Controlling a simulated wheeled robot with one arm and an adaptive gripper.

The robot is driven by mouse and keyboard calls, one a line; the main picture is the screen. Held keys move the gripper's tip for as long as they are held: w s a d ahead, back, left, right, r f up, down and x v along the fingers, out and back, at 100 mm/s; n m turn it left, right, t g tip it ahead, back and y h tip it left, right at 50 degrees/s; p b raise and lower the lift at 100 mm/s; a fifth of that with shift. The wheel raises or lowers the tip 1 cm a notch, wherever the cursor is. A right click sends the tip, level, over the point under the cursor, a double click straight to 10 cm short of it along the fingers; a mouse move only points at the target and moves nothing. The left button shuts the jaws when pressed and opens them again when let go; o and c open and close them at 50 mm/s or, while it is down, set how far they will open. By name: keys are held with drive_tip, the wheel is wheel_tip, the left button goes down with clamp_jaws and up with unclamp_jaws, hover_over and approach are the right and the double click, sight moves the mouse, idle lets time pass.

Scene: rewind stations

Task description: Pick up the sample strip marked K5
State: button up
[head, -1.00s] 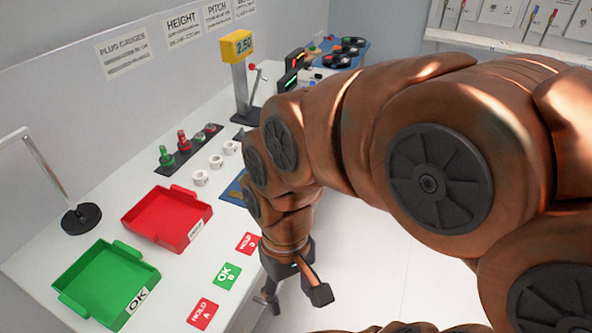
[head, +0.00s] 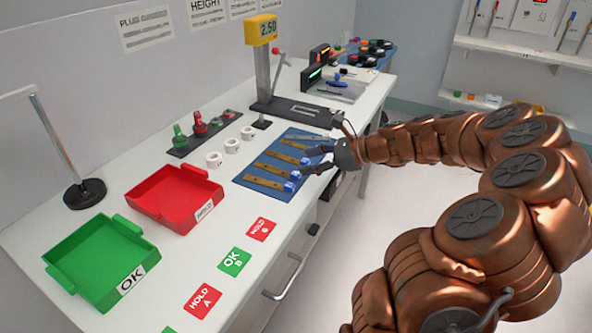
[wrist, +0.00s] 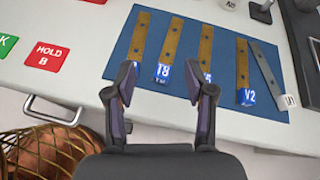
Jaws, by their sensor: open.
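A blue mat (wrist: 118,62) on the bench holds several brown strips and one grey strip, side by side. In the wrist view their blue end tags face me. One tag reads T8 (wrist: 162,72) and another V2 (wrist: 246,97). The strip between them (wrist: 205,50) has its tag mostly hidden by my right finger; only part, perhaps a 5, shows. The leftmost strip (wrist: 139,38) has its tag largely behind my left finger. No tag clearly reads K5. My gripper (wrist: 161,83) is open and empty at the tag ends; in the head view it (head: 306,161) is at the mat's front edge.
A grey strip (wrist: 265,70) lies at the mat's right. A height gauge (head: 262,70) stands behind the mat. White rings (head: 231,146), a red tray (head: 150,205) and a green tray (head: 75,250) are to the left. A drawer handle (head: 288,280) juts from the bench front.

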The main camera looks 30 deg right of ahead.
sight(309, 161)
drive_tip(key=d+f+m+t+h, duration=0.2)
drive_tip(key=d+f+m, duration=0.15)
drive_tip(key=d, duration=0.45)
drive_tip(key=shift+m, duration=0.35)
drive_tip(key=shift+a+r+b+x, duration=0.1)
drive_tip(key=shift+r+x, duration=0.05)
drive_tip(key=shift+x, duration=1.1)
drive_tip(key=shift+a+r+b+x, duration=0.1)
drive_tip(key=shift+b+x, duration=0.05)
drive_tip(key=shift+x, duration=1.05)
drive_tip(key=shift+a+r+b+x, duration=0.1)
drive_tip(key=shift+r+x, duration=0.05)
drive_tip(key=shift+x, duration=1.1)
drive_tip(key=shift+c, duration=0.4)
clamp_jaws()
